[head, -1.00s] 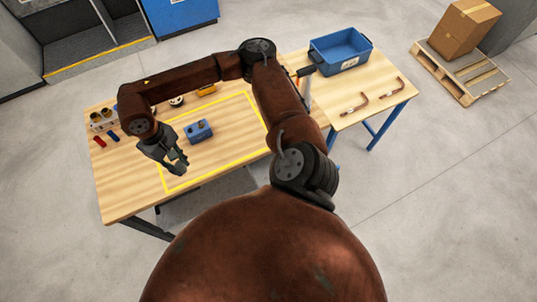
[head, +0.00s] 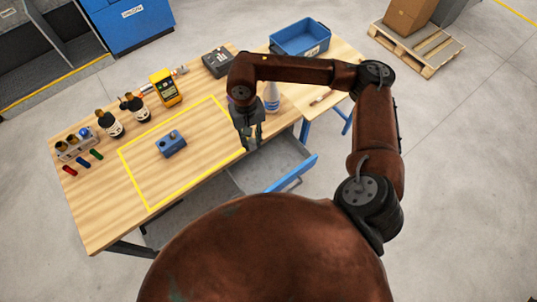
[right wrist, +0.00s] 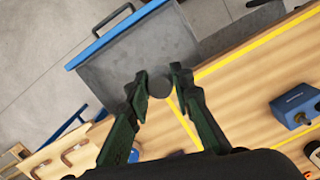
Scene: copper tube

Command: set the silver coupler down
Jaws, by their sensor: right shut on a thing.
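My right gripper (head: 250,145) is over the right end of the yellow-taped area, by the table's front edge. In the right wrist view its fingers (right wrist: 160,84) are shut on a small, round, dark grey piece, which I take for the silver coupler (right wrist: 159,86). The coupler appears against the open grey drawer (right wrist: 135,60) and the table edge; its height above them is hard to judge. In the head view the fingers hide it. A blue block (head: 172,144) sits inside the taped area. My left gripper is out of view.
The pulled-out drawer (head: 268,166) juts from the table front and looks empty. A clear bottle (head: 272,98) stands behind the gripper.

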